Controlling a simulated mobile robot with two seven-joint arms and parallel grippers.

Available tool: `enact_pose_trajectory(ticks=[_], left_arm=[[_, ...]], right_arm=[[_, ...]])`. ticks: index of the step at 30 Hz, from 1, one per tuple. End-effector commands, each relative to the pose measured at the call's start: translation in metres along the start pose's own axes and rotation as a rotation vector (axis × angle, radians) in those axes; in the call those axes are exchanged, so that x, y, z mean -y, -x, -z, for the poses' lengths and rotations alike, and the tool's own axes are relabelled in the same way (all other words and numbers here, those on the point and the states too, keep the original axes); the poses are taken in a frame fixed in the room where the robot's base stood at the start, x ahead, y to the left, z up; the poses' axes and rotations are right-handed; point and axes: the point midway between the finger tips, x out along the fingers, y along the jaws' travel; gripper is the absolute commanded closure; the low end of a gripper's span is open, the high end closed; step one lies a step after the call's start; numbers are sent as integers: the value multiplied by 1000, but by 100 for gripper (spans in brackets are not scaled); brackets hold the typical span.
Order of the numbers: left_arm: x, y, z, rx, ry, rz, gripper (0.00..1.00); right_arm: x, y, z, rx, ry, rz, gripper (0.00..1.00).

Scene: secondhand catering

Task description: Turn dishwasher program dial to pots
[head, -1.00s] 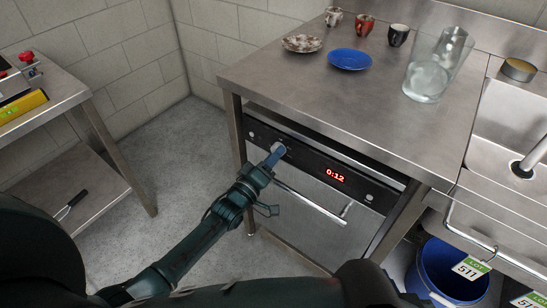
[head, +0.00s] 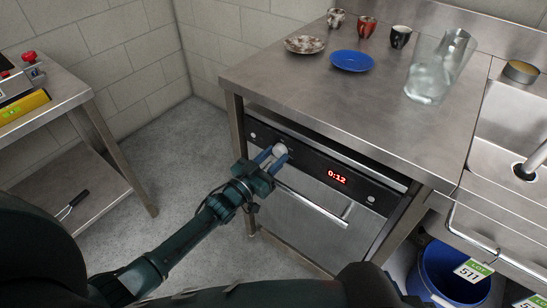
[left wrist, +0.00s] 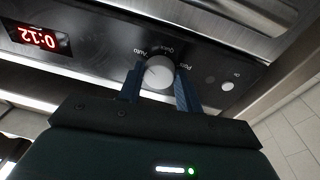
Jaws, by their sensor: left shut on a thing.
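The dishwasher (head: 315,210) stands under the steel counter, with a dark control panel along its top. Its display (head: 337,177) reads 0:12. The round silver program dial (left wrist: 158,73) sits on the panel, with the labels Auto, Quick and Pots around it in the left wrist view; that view is upside down. My left gripper (head: 269,155) is at the dial, its two blue fingers (left wrist: 158,85) one on each side of it, shut on it. I cannot clearly tell which label the dial points to. My right gripper is not in view.
The steel counter (head: 300,85) above holds a blue plate (head: 352,61), a speckled plate (head: 305,44), several cups and a glass jug (head: 438,70). A blue bucket (head: 450,272) stands under the sink at right. A side table (head: 60,100) is at left.

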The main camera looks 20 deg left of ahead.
Motion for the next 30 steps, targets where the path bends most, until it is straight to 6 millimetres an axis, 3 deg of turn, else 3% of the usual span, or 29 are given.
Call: enact_pose_trajectory(ticks=[30], left_arm=[[4,0,5,63,-961,-95,88]], right_arm=[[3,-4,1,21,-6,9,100]])
